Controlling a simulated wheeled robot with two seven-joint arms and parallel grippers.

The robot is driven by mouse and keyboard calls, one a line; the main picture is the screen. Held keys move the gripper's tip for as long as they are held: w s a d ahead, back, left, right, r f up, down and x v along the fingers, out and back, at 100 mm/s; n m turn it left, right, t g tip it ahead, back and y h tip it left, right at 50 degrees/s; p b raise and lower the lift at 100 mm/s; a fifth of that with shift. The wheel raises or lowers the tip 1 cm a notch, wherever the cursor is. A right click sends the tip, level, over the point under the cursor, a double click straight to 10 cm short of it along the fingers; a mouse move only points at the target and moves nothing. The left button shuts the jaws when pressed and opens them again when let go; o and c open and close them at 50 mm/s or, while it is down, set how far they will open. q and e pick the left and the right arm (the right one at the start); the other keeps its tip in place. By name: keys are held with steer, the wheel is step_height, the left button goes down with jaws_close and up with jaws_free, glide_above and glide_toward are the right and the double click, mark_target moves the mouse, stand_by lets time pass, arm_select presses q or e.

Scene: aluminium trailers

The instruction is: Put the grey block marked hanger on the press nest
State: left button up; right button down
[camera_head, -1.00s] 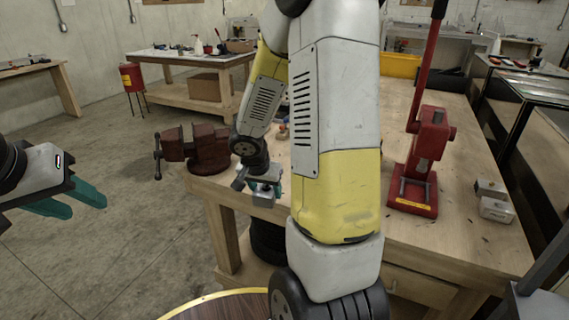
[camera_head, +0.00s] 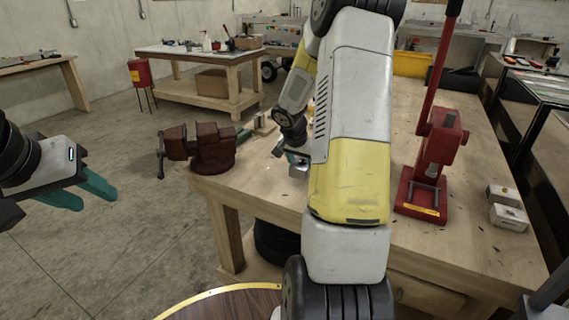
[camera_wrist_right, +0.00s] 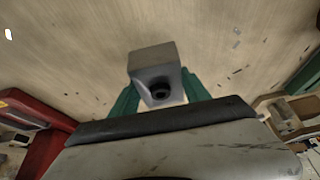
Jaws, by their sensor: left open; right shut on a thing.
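My right gripper (camera_head: 297,160) is shut on a grey block (camera_wrist_right: 155,65) with a dark round hole in its near face. The right wrist view shows the block between the green fingers, with bare wood behind it; no marking is readable. In the head view my arm partly hides the gripper and block. The red press (camera_head: 437,150) stands to their right on the bench, with a grey frame, apparently the nest (camera_head: 424,192), on its base. It also shows at the left of the right wrist view (camera_wrist_right: 38,125). My left gripper (camera_head: 90,190) is open and empty, off the bench at left.
A dark red vise (camera_head: 205,150) sits on the bench's left corner. Two grey blocks (camera_head: 508,217) (camera_head: 503,195) lie right of the press. A yellow bin (camera_head: 412,64) stands at the back. Bare benchtop (camera_head: 255,180) lies in front of the vise.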

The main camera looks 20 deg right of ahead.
steer(key=shift+w+d, duration=0.35)
steer(key=shift+d, duration=0.1)
steer(key=shift+f, duration=1.8)
steer(key=shift+f, duration=0.15)
steer(key=c, duration=0.5)
jaws_free()
